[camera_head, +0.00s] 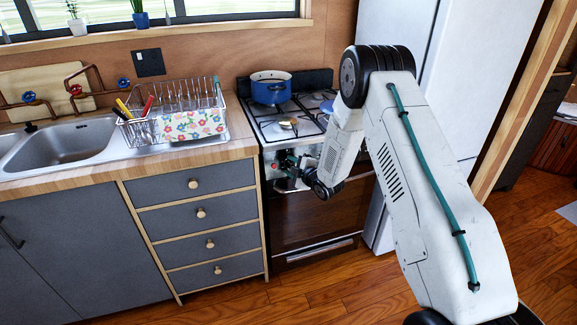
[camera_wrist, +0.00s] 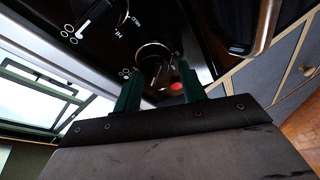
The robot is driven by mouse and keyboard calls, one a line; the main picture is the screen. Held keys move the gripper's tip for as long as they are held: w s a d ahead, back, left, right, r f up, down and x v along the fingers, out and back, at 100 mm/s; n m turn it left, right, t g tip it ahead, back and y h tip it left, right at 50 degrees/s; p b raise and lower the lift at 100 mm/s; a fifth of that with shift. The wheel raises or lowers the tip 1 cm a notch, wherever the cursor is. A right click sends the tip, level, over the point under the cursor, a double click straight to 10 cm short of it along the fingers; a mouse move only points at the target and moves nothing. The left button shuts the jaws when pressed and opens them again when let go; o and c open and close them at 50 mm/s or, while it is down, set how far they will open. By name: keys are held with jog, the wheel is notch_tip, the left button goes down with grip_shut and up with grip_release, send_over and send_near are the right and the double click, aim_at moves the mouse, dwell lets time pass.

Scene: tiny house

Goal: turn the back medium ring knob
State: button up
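The stove (camera_head: 262,122) stands at the centre of the head view, with my gripper (camera_head: 285,163) at its front control panel. In the wrist view, my gripper (camera_wrist: 159,68) has its two green fingers apart. A dark round knob (camera_wrist: 152,52) with a light pointer lies just beyond and between the fingertips. Whether the fingers touch it I cannot tell. A second knob (camera_wrist: 96,16) is at the upper left, beside "MED" and "HI" markings. Burner symbols are printed beside both knobs, too small to tell which is the back medium ring's. My arm hides most of the panel in the head view.
A red indicator (camera_wrist: 176,88) is near the right finger. A blue pot (camera_head: 270,92) sits on the back left of the hob. A dish rack (camera_head: 180,112) stands on the counter to the left. The oven door (camera_head: 310,218) is below, and a white fridge (camera_head: 455,70) is right.

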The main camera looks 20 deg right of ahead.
jog(key=shift+d, duration=0.1)
jog(key=shift+w+a+r, duration=0.1)
jog(key=shift+a+r, duration=0.05)
jog(key=shift+a, duration=0.2)
jog(key=v, duration=0.8)
jog(key=shift+w, duration=0.1)
